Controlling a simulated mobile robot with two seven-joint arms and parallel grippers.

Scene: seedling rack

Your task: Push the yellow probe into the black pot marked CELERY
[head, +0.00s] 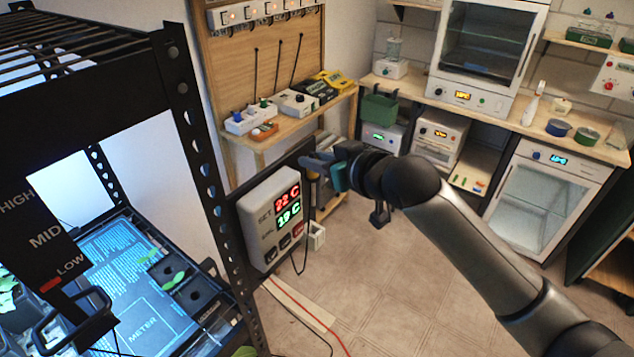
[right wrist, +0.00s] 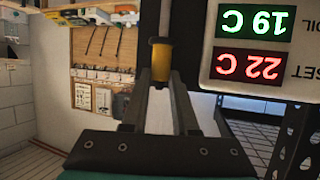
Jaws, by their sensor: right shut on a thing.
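The yellow probe (right wrist: 161,58) stands between the fingertips of my right gripper (right wrist: 160,85) in the right wrist view, and the gripper is shut on it. In the head view my right gripper (head: 318,167) is beside the right edge of the white control box, with only a little yellow showing. Black pots (head: 196,294) with green seedlings stand on the lit rack shelf at lower left, well apart from the gripper. No CELERY marking is readable, so I cannot tell which pot it is. My left gripper is not in view.
The white control box (head: 272,217) reads 22 C and 19 C on the rack's side. A perforated black post (head: 200,150) stands between the gripper and the shelf. A black handle (head: 85,322) hangs at lower left. The shelf mat is marked METER (head: 150,312). Floor at right is open.

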